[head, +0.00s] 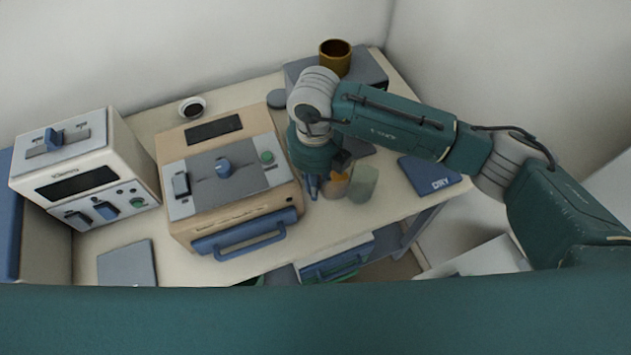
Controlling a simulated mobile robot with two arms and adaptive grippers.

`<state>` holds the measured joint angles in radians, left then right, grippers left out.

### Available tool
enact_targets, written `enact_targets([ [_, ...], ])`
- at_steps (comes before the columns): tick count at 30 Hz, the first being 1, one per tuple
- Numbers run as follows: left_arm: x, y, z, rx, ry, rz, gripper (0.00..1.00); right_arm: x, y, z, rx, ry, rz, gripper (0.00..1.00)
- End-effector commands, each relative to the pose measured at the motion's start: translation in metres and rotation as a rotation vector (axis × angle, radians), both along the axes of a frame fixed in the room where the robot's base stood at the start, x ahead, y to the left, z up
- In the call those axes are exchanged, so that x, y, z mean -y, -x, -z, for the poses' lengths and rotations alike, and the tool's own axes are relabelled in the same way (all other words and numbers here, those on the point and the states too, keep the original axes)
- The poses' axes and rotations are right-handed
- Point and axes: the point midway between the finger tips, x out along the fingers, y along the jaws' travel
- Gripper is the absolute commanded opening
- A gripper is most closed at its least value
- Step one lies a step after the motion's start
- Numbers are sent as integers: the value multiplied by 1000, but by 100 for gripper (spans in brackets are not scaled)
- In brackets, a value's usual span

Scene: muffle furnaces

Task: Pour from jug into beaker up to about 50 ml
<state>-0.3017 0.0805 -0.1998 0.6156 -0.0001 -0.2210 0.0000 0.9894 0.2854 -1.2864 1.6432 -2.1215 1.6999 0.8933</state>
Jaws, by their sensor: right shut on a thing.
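My right gripper (319,180) reaches down over the right part of the table and is shut on the jug. The jug (335,189) looks like a small clear vessel with orange contents, partly hidden by the gripper. A blue part shows at its left side. The beaker (364,182) looks like a pale greenish see-through vessel just right of the jug. The two overlap in the picture, and I cannot tell whether they touch. The liquid level in the beaker and any marks are too small to read. My left gripper is not in view.
A beige furnace (281,204) with a blue handle stands left of the gripper. A white furnace (137,165) stands further left. A blue pad marked DRY (430,175) lies at right. A brown-gold pot (335,58) stands on a grey block (369,67) behind. A grey plate (127,265) lies front left.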

Motion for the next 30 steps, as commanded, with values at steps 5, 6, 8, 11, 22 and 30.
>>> enact_targets([
  [5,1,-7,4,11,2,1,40,0,0,6,1,0,0,0],
  [6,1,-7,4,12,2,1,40,0,0,7,1,0,0,0],
  [8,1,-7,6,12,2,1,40,0,0,10,1,0,1,0],
  [11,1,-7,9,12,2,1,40,0,0,15,1,0,1,0],
  [22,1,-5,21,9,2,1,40,0,0,38,-1,0,-1,0],
  [30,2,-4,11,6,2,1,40,2,0,30,-35,-98,4,0],
])
